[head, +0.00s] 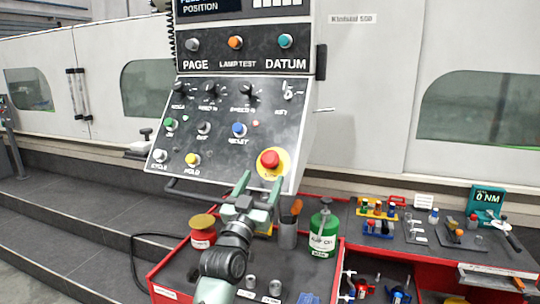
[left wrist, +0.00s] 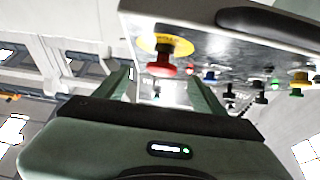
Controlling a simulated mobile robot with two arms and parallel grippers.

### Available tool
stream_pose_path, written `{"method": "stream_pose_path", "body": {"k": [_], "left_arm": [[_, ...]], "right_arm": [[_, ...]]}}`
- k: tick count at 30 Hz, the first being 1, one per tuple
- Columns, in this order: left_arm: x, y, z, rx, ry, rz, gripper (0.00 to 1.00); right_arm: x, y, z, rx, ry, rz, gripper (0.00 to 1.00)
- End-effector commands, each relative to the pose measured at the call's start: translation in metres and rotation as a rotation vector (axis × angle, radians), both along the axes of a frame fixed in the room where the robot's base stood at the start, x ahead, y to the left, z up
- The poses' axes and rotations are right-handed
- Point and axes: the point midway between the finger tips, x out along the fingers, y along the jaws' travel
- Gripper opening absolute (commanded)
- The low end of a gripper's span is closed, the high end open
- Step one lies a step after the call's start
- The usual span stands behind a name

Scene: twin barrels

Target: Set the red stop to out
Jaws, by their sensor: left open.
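The red stop (head: 269,159) is a mushroom button on a yellow round plate at the lower right of the sloped control panel (head: 215,140) in the head view. In the left wrist view the red stop (left wrist: 161,68) hangs from its yellow plate (left wrist: 165,44), between the lines of the two fingers and beyond them. My left gripper (head: 258,184) is open just below the stop in the head view, fingers pointing up toward it. Its fingers also show in the left wrist view (left wrist: 158,86), apart and with nothing held. Whether a finger touches the stop cannot be told. My right gripper is out of view.
A black handle bar (head: 205,194) runs along the panel's lower edge. Below stands a red cart (head: 165,268) with a green oil can (head: 323,232), a red tin (head: 203,236) and a grey cup (head: 288,236). Other coloured buttons and knobs crowd the panel's left part.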

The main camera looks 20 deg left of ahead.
Motion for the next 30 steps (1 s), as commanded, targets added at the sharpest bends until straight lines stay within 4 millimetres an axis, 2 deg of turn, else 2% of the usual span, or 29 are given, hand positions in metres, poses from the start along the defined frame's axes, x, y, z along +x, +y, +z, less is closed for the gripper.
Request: {"method": "stream_pose_path", "body": {"k": [1,4,12,18,29,30], "left_arm": [[0.001,0.001,0.008,-0.002,-0.013,0.001,0.7],[0.007,0.001,0.017,-0.003,-0.023,0.002,0.7],[0.047,0.0,0.034,-0.002,-0.019,0.003,0.7],[0.066,-0.001,0.039,-0.001,-0.018,0.002,0.7],[0.071,-0.001,0.04,-0.003,-0.019,0.002,0.7],[0.07,-0.001,0.039,-0.003,-0.018,0.002,0.59]], "right_arm": [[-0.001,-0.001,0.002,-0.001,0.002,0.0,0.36],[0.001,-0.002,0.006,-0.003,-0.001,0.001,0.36],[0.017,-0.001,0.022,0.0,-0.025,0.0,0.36],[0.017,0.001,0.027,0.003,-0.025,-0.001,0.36],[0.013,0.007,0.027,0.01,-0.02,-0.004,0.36],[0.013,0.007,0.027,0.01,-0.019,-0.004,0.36]]}}
